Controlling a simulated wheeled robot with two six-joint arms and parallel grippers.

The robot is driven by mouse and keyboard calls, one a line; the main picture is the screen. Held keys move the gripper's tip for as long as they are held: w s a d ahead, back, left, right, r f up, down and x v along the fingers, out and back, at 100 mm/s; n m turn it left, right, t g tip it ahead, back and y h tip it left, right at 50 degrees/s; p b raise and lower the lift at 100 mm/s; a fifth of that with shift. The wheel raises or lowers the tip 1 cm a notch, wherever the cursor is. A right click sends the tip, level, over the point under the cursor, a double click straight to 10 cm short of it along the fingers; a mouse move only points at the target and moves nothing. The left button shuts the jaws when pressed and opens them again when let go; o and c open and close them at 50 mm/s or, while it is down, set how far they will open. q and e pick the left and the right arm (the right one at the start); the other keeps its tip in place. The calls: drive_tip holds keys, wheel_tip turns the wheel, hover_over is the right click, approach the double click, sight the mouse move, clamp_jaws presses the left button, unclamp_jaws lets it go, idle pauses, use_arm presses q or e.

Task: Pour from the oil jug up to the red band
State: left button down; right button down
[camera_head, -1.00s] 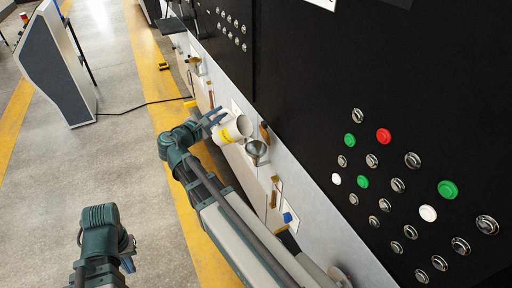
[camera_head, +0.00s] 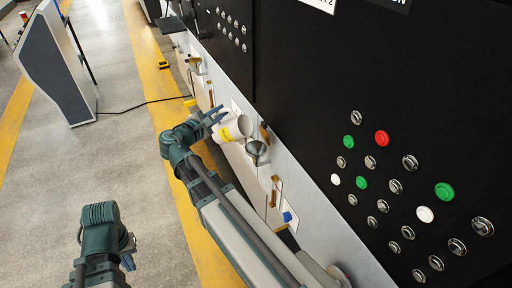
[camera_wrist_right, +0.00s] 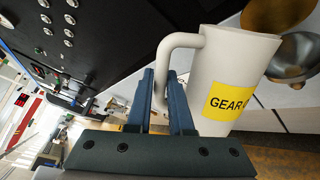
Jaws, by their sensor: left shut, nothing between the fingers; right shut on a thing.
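The oil jug (camera_head: 228,132) is white with a yellow label; in the right wrist view the jug (camera_wrist_right: 212,68) reads "GEAR O", the rest cut off. My right gripper (camera_head: 217,117) is shut on its handle, and its fingers (camera_wrist_right: 162,90) show there too. The jug is tilted, its mouth toward a metal funnel (camera_head: 257,149) on the machine's side. The funnel (camera_wrist_right: 297,58) is just beyond the jug in the wrist view. I cannot make out a stream of oil or a red band. My left gripper (camera_head: 129,257) is shut and empty, low on the left, away from the machine.
The black machine panel (camera_head: 330,70) with several round buttons fills the right. Small amber-brown fittings (camera_head: 274,194) and a blue cap (camera_head: 288,217) line its pale lower side. A grey cabinet (camera_head: 60,65) stands at upper left, its cable crossing the floor. Open floor lies left.

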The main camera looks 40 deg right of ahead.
drive_tip(key=shift+s+d+r+m+p, duration=0.15)
drive_tip(key=shift+s+r+m+p, duration=0.2)
drive_tip(key=shift+r+p, duration=0.15)
drive_tip(key=shift+s+d+r+m+p, duration=0.15)
drive_tip(key=shift+s+r+m+p, duration=0.05)
drive_tip(key=shift+r+m+p, duration=0.25)
idle(2.5)
drive_tip(key=w+f+n+b, duration=0.1)
drive_tip(key=f+b, duration=0.1)
drive_tip(key=w+a+f+n+b, duration=0.1)
drive_tip(key=f+b, duration=0.1)
drive_tip(key=b, duration=0.1)
drive_tip(key=w+f+n+b, duration=0.1)
drive_tip(key=f+n+b, duration=0.1)
drive_tip(key=shift+a+f, duration=0.2)
drive_tip(key=shift+f, duration=0.05)
drive_tip(key=shift+f+n+b, duration=0.15)
drive_tip(key=shift+n+b, duration=0.15)
drive_tip(key=shift+b, duration=0.15)
drive_tip(key=shift+r+h, duration=0.3)
drive_tip(key=w+a+f+n+b, duration=0.1)
drive_tip(key=w+f+n+b, duration=0.1)
drive_tip(key=f+n+b, duration=0.1)
drive_tip(key=w+a+f+n+h+b, duration=0.1)
drive_tip(key=w+f+n+b, duration=0.1)
drive_tip(key=f+n+b, duration=0.2)
drive_tip(key=shift+w+a+f+g+b, duration=0.3)
drive_tip(key=shift+f+b, duration=0.9)
drive_tip(key=shift+b, duration=1)
drive_tip(key=shift+r, duration=0.1)
